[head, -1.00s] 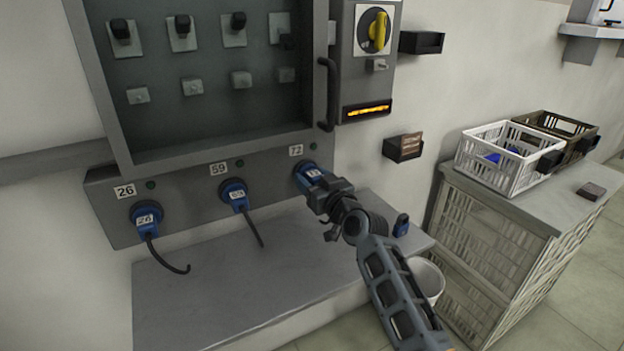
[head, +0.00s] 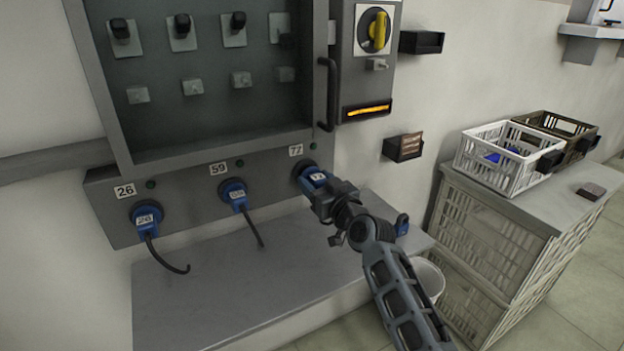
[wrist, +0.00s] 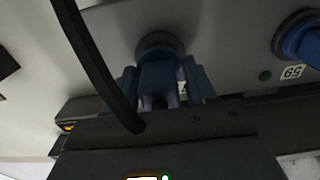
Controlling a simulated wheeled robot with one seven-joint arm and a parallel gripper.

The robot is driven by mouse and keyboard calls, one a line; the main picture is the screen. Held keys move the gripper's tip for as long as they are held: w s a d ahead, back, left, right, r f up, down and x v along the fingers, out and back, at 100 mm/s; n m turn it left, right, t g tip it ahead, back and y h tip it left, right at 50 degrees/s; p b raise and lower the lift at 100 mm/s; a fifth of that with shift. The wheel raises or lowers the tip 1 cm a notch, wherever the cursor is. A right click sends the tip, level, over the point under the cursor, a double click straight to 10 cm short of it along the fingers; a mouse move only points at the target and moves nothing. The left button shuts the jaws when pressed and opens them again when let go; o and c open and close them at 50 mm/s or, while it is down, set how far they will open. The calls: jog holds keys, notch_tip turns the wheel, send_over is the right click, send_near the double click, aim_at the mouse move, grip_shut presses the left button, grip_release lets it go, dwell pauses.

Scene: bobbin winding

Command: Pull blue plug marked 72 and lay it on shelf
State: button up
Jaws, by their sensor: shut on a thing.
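The blue plug marked 72 (head: 314,179) is at the right-hand socket (head: 304,168), under the label 72 (head: 296,150). My gripper (head: 326,192) is shut on this plug and hides its lower part. In the wrist view the blue plug (wrist: 158,80) sits between the two fingers, in front of a dark round socket (wrist: 160,45); I cannot tell whether it is still seated. The shelf (head: 230,285) is the grey ledge below the sockets, and its middle is bare.
Blue plugs marked 26 (head: 147,216) and 59 (head: 235,195) sit in their sockets with black cables hanging down. A small blue item (head: 402,224) stands at the shelf's right end. A white bucket (head: 428,280) is beside it. A door handle (head: 328,95) is above my gripper.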

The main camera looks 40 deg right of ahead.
jog(key=shift+v, duration=2.05)
